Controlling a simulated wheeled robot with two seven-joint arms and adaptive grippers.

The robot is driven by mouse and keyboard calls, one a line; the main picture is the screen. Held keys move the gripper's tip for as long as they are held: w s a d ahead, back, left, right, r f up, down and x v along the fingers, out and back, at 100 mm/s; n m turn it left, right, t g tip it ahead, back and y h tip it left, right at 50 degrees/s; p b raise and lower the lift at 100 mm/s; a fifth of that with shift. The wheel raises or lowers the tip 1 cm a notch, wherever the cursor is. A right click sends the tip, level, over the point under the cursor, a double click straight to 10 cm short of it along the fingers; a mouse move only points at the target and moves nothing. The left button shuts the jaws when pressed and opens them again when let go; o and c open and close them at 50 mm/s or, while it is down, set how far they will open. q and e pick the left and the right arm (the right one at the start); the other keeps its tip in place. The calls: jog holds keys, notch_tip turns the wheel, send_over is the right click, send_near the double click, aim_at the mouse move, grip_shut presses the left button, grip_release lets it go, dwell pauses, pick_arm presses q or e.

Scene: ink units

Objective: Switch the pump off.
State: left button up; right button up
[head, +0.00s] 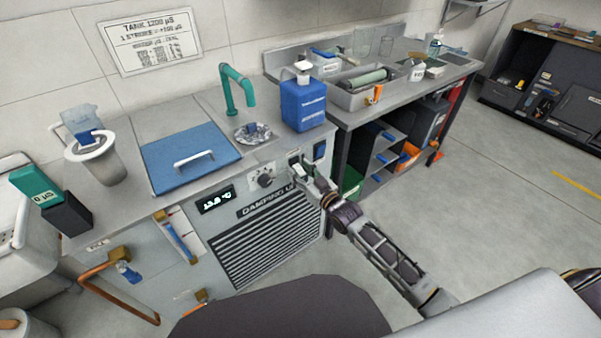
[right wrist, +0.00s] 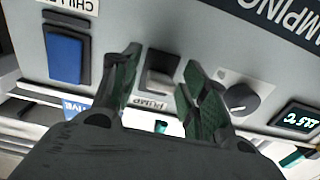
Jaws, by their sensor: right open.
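The pump switch (right wrist: 160,82) is a pale grey rocker in a dark frame, with a PUMP label beside it in the right wrist view. It is on the front panel of the damping unit (head: 268,205). My right gripper (right wrist: 162,62) is open, with one finger on each side of the switch; contact cannot be made out. In the head view the right gripper (head: 306,178) is at the panel's upper right and partly hides the switch. I cannot tell the rocker's position for sure. My left gripper is not in view.
A blue chiller switch (right wrist: 66,58) is close beside one finger. A knob (right wrist: 240,98) and a lit display (right wrist: 296,120) are on the other side. A blue bottle (head: 303,103) stands on the counter above. The floor (head: 480,220) at right is clear.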

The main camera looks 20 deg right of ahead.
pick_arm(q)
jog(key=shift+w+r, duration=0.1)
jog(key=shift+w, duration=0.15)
pick_arm(e)
jog(key=shift+c, duration=0.4)
grip_shut()
jog(key=shift+w+f, duration=0.1)
jog(key=shift+f+b, duration=0.1)
jog(key=shift+b, duration=0.25)
jog(key=shift+t+y+b, duration=0.3)
jog(key=shift+t+b, duration=0.25)
jog(key=shift+t, duration=0.25)
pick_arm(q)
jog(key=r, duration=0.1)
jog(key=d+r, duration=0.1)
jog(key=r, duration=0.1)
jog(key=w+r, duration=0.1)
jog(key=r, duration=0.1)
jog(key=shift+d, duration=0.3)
